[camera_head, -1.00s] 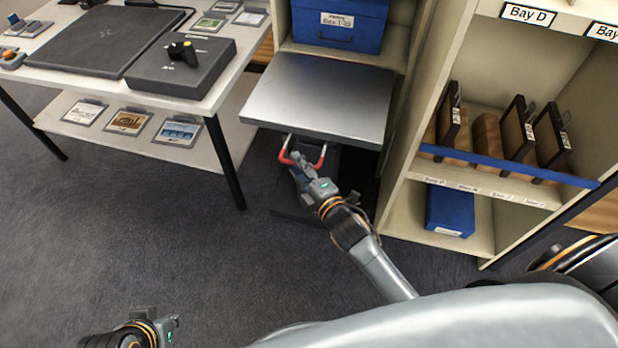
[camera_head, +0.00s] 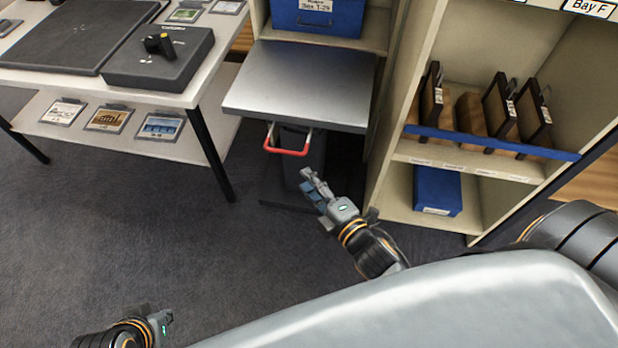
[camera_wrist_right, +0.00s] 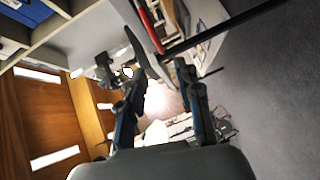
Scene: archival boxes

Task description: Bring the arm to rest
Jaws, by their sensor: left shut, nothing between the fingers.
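My right gripper (camera_head: 314,190) is open and empty, in front of and below the pull-out metal shelf (camera_head: 300,85). My left gripper (camera_head: 162,320) is shut and empty, low at the bottom left over the carpet, touching nothing.
A white table (camera_head: 200,95) with dark boxes stands at the left. A blue box (camera_head: 315,18) sits above the pull-out shelf. A shelving bay at right holds upright brown folders (camera_head: 500,105) and a small blue box (camera_head: 437,190). The carpet (camera_head: 110,230) in the foreground is clear.

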